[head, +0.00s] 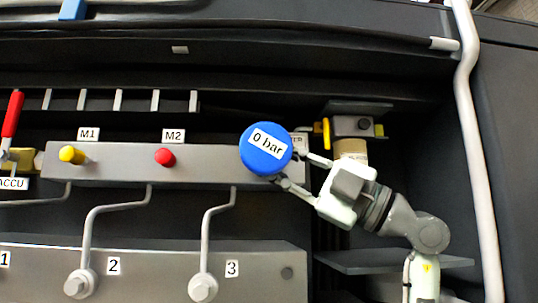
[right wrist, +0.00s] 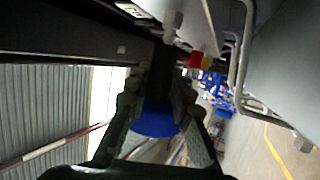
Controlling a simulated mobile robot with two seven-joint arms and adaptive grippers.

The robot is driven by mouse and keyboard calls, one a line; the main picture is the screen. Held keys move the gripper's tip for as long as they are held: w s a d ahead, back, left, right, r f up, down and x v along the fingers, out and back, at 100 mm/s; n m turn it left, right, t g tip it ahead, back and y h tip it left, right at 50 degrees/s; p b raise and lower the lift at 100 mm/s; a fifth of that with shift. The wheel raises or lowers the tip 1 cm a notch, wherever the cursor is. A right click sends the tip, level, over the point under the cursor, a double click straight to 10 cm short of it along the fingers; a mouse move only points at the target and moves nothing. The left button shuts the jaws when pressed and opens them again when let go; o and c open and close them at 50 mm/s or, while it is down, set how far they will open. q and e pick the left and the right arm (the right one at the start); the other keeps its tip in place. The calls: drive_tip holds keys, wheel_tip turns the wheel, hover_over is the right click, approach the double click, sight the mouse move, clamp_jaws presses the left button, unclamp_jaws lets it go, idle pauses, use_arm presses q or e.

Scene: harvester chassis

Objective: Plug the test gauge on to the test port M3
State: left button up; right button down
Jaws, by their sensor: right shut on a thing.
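The test gauge (head: 265,148) is a round blue disc with a "0 bar" label, facing the head camera. My right gripper (head: 291,169) reaches in from the right and is shut on the gauge's right side. In the right wrist view the blue gauge (right wrist: 157,121) sits between the two fingers. The gauge is in front of the right part of the grey port block (head: 210,178). No M3 label or port shows; that part of the block is hidden behind the gauge, so I cannot tell whether they touch. My left gripper is not in view.
The yellow M1 cap (head: 72,154) and red M2 cap (head: 165,157) stand on the block to the left. Bent grey pipes (head: 100,225) run below it. A valve with a yellow handle (head: 326,132) is behind my right gripper. A thick light hose (head: 475,130) runs along the right.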

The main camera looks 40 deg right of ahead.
drive_tip(key=shift+w+d, duration=0.45)
drive_tip(key=shift+w, duration=0.2)
drive_tip(key=c, duration=1.3)
unclamp_jaws()
drive_tip(key=shift+o, duration=0.2)
drive_tip(key=v, duration=1.2)
